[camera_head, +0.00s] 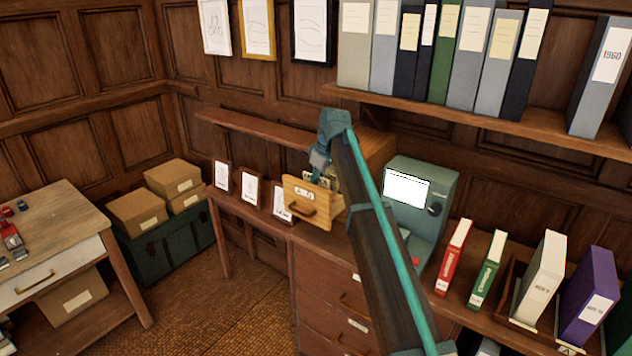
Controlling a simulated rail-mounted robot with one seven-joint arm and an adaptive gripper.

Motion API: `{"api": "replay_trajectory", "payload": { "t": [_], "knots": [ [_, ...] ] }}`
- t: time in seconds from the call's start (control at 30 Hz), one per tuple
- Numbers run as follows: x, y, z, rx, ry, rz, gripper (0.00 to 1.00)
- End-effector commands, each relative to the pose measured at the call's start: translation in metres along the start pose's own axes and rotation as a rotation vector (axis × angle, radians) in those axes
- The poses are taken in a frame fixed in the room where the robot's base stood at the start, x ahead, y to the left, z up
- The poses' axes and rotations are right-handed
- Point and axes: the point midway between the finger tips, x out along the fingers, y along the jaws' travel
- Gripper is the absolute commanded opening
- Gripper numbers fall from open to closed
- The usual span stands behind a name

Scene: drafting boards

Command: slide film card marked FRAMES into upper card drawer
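A wooden card cabinet (376,146) stands on the desk, partly behind my arm. A light wood card drawer (304,194) with a label and a curved handle is pulled out from it, and I cannot tell whether it is the upper one. Pale card edges (335,184) show inside the drawer. My gripper (318,172) points down at the drawer's open top, just behind its front. Its fingers are too small and hidden to tell whether they are open or shut. I cannot make out a card marked FRAMES.
A grey-green viewer (418,206) with a lit screen stands right of the cabinet. Red (454,256) and green (486,270) binders stand farther right. Small framed pictures (250,188) stand left of the drawer. A shelf of binders (470,115) hangs above on the right.

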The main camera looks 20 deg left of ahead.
Motion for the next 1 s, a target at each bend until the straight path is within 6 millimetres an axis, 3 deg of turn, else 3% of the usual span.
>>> {"api": "replay_trajectory", "payload": {
  "t": [0.67, 0.7, 0.83, 1.0],
  "knots": [
    [0.012, 0.000, 0.004, 0.000, 0.000, 0.000, 0.00],
    [0.012, 0.000, 0.004, 0.000, 0.000, 0.000, 0.12],
    [0.012, 0.000, 0.003, 0.000, 0.000, 0.000, 0.34],
    [0.012, 0.000, 0.004, 0.000, 0.000, 0.000, 0.36]
  ]
}}
